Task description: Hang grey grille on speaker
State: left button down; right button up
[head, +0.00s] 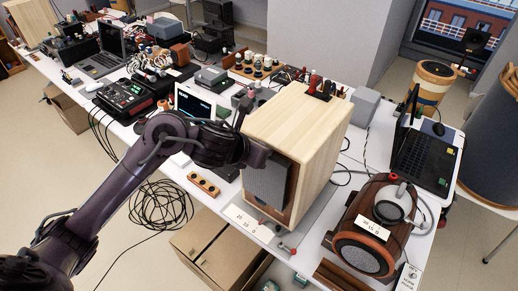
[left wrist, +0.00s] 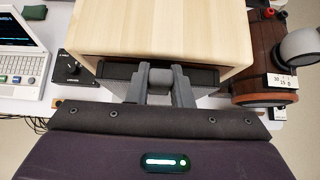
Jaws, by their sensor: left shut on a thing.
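The speaker (head: 303,124) is a pale wooden box standing on the table near its front edge. The grey grille (head: 268,184) is a dark panel upright at the speaker's front face. My left gripper (head: 258,157) is shut on the grille's upper edge. In the left wrist view my left gripper (left wrist: 158,88) has its fingers around the grille's top, just below the front edge of the speaker top (left wrist: 165,30). The grille (left wrist: 120,88) shows on both sides of the fingers. I cannot tell whether the grille touches the speaker. My right gripper is not in view.
A brown round-fronted speaker (head: 372,228) stands to the right on the table. A laptop (head: 425,155) is behind it. A small wooden block with knobs (head: 203,184) lies left of the grille. Cardboard boxes (head: 215,250) and coiled cable (head: 160,205) are below the table edge.

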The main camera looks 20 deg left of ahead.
pick_arm(q)
jog(key=shift+s+a, duration=0.15)
jog(key=shift+s, duration=0.2)
dwell(0.6)
dwell(1.6)
jog(key=shift+w+d+b, duration=0.25)
jog(key=shift+w+b, duration=0.1)
jog(key=shift+w, duration=0.2)
dwell(0.6)
jog(key=shift+f+b, duration=0.65)
jog(key=shift+b, duration=0.2)
dwell(1.5)
jog(key=c, duration=1.2)
grip_release()
jog(key=shift+s, duration=0.1)
